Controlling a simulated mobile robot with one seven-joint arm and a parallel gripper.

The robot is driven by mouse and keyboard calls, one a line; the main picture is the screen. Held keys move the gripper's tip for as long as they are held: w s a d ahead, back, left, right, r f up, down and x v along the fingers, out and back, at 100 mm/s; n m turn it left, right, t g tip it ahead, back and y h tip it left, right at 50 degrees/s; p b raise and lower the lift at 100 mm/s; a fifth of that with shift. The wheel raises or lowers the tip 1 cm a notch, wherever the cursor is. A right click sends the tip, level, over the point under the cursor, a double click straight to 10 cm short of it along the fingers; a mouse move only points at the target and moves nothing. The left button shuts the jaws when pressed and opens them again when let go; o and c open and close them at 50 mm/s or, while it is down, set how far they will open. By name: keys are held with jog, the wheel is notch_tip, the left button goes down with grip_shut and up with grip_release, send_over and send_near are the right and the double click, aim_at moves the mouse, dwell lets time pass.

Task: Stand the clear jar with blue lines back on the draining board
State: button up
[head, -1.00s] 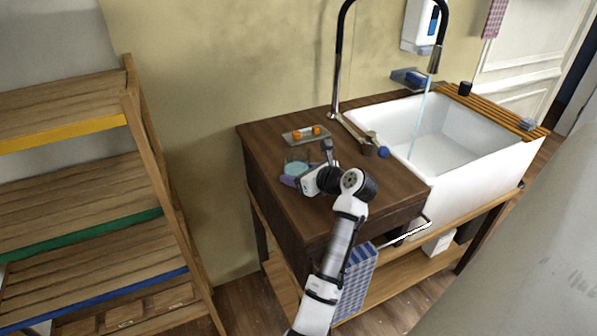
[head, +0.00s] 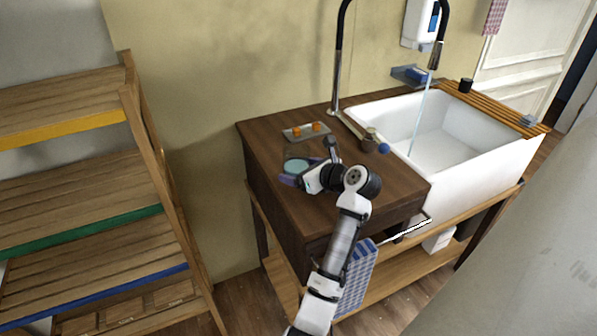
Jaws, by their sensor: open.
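A clear round vessel with pale blue-teal showing in it (head: 296,165) is on the dark wooden counter, left of the sink. It looks like the jar, but its lines are too small to make out. My gripper (head: 289,180) is open, low over the counter at the vessel's near side. The gripper partly hides the vessel's lower part, and I cannot tell whether they touch. The slatted wooden draining board (head: 490,108) lies across the right side of the white sink.
A dark cup (head: 465,86) and a small bluish-grey object (head: 527,122) are on the draining board's two ends. A grey tray (head: 297,136) with orange items lies behind the vessel. A small brown jar (head: 369,140) and a blue ball (head: 384,148) stand near the tall tap (head: 337,70).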

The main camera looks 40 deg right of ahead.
jog(key=b+v, duration=0.1)
jog(key=v, duration=1)
jog(key=shift+f+b, duration=0.1)
jog(key=shift+b, duration=0.3)
jog(key=shift+a, duration=0.15)
